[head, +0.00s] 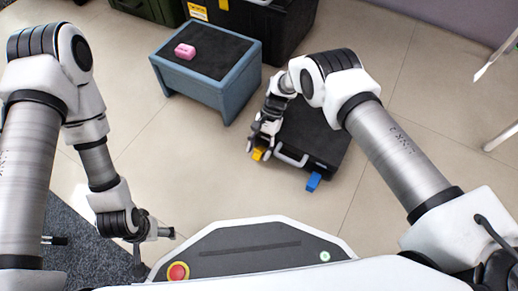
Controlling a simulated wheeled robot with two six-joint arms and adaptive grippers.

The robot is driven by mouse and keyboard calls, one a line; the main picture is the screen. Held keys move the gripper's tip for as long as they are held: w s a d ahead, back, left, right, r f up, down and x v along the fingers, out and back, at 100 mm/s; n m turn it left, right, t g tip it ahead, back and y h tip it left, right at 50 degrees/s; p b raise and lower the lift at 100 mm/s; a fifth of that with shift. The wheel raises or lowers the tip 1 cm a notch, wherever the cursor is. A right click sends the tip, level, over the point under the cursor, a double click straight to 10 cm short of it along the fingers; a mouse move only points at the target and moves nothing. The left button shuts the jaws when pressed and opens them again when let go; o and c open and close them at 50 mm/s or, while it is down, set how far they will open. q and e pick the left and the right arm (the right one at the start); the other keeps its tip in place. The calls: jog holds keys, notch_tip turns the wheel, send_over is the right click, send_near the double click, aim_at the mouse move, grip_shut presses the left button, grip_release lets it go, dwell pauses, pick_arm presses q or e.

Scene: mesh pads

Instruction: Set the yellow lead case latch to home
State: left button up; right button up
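A black case (315,143) lies flat on the floor, with a light handle (291,159) on its near side. A yellow latch (258,154) is at the left of that side, and a blue latch (313,182) is at its right. My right gripper (257,149) is at the yellow latch, its fingertips on either side of it and partly covering it. I cannot tell whether the fingers press on the latch or how far it is turned. My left gripper (156,248) is spread open and empty, low at the left, far from the case.
Dark bins (262,25) stand at the back. A grey carpet (70,215) lies at lower left. Tile floor between is clear.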

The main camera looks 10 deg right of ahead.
jog(key=v, duration=1.2)
jog(key=shift+w, duration=0.1)
